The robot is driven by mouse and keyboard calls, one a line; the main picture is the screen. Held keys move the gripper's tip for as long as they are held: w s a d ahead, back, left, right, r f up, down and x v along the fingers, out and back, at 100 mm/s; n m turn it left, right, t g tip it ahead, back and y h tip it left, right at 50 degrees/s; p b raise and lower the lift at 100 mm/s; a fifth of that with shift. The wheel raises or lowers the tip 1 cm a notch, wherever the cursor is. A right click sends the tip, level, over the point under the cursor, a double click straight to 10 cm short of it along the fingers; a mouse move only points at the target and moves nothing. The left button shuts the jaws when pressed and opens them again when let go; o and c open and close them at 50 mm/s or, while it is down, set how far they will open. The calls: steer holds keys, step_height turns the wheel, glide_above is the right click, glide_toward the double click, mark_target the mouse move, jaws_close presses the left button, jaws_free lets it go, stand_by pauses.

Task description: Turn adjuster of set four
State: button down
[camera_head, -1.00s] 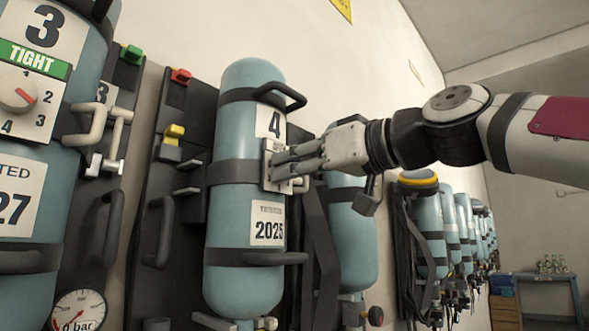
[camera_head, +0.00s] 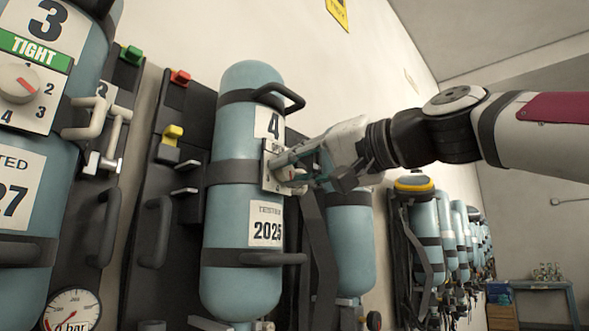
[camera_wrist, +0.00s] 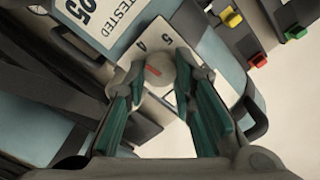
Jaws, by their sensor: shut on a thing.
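Set four is the blue-grey cylinder (camera_head: 232,195) with a "4" label (camera_head: 270,122) near its top and a "2025" tag (camera_head: 266,224) below. Its adjuster plate (camera_head: 266,183) is on the front right side of the cylinder, mostly covered by my fingers. In the wrist view the adjuster knob (camera_wrist: 159,71) is pale and round with a red mark, on a white plate (camera_wrist: 153,112) with printed digits. My gripper (camera_head: 285,168) is shut on the knob, with one finger on each side of it.
Set three (camera_head: 40,190) hangs at the left with a "TIGHT" plate and a gauge (camera_head: 72,312) beneath. Another cylinder (camera_head: 350,250) hangs close behind my gripper. Black handles (camera_head: 156,232) stick out beside set four. A blue table (camera_head: 540,286) stands far right.

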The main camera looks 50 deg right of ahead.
steer(key=shift+m, duration=0.6)
steer(key=shift+d, duration=0.1)
steer(key=c, duration=1.3)
jaws_free()
steer(key=shift+c, duration=0.2)
steer(key=s, duration=1.2)
steer(key=shift+d, duration=0.2)
steer(key=shift+f, duration=0.1)
